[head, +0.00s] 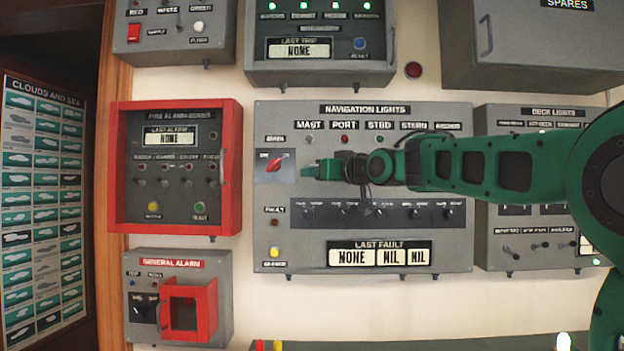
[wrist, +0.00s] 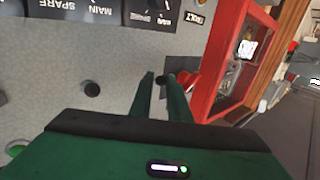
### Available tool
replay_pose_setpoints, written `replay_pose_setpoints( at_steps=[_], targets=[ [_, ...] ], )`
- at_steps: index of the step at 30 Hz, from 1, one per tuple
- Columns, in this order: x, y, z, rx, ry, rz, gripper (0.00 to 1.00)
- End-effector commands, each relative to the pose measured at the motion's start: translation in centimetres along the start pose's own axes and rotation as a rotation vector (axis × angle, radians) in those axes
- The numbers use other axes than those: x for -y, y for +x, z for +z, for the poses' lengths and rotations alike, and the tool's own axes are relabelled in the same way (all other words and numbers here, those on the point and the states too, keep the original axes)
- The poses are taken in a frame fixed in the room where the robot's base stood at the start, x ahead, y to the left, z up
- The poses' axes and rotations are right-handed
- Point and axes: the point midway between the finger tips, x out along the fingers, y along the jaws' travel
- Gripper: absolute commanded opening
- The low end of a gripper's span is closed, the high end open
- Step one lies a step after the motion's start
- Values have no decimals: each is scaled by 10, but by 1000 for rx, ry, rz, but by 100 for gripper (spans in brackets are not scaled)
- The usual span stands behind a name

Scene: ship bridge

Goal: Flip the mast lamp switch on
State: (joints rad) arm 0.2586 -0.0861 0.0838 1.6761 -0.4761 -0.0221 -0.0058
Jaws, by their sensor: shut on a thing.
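The grey navigation lights panel (head: 290,240) is straight ahead in the head view. Its MAST label (head: 310,125) stands at the left of the label row, with a lamp (head: 309,139) below it that looks unlit. My gripper (head: 312,172) is at the panel below that lamp and hides what is there. In the wrist view my gripper (wrist: 158,80) has its two green fingertips close together around a small dark knob, the mast lamp switch (wrist: 164,78). Which way the switch is set cannot be told.
A red rotary knob (head: 276,162) sits just left of my gripper and also shows in the wrist view (wrist: 187,77). Another dark knob (wrist: 92,89) is beside the fingers. The red-framed fire alarm box (head: 120,170) stands further left.

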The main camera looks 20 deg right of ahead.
Motion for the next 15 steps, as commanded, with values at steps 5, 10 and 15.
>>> replay_pose_setpoints(
  at_steps=[5, 10, 15],
  targets=[
    [2, -1, -5, 47, 33, -4, 0],
    [3, -1, -13, 136, 95, -5, 0],
    [2, 0, -21, 240, 168, -4, 0]
  ],
)
